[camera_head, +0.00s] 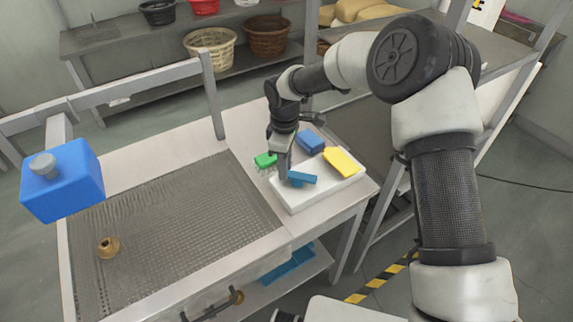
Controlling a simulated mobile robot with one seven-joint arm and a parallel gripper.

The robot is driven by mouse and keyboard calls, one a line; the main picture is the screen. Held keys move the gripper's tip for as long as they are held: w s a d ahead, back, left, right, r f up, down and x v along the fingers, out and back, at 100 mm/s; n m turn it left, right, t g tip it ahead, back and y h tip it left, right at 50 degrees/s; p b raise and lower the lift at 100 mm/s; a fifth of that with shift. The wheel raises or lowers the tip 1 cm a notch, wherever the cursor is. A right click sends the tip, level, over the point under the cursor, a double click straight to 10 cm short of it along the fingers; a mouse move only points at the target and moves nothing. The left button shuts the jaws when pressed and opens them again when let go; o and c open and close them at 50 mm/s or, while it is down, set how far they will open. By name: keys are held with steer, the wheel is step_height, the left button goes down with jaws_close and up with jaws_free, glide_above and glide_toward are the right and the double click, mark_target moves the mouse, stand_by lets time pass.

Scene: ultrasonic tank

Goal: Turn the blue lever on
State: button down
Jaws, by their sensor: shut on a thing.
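A small blue lever-like bar (302,178) sits low over the front left of a white tray (310,197) on the right end of the bench. It lies roughly level, with a short blue part beneath it. My gripper (284,172) points down at its left end, shut on it. The fingertips are small and partly hidden in this view.
A blue sponge (311,142) and a yellow sponge (342,161) lie on the tray. A green brush (265,160) is just left of my gripper. The perforated basin (180,230) holds a brass drain piece (108,247). Grey rails (150,88) rise behind it.

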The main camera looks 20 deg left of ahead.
steer(key=n, duration=0.1)
steer(key=s+n, duration=0.1)
steer(key=n, duration=0.2)
steer(key=shift+s+d, duration=0.15)
steer(key=shift+s, duration=0.1)
steer(key=shift+s+d+n, duration=0.15)
steer(key=shift+s+n, duration=0.05)
steer(key=shift+n, duration=0.65)
steer(key=shift+s+d+n, duration=0.1)
steer(key=shift+s+n, duration=0.1)
steer(key=shift+n, duration=0.65)
steer(key=shift+p, duration=0.3)
steer(key=c, duration=1.5)
jaws_free()
step_height(320, 180, up, 18)
steer(key=shift+s+f, duration=0.1)
steer(key=shift+f, duration=0.15)
steer(key=shift+d, duration=0.1)
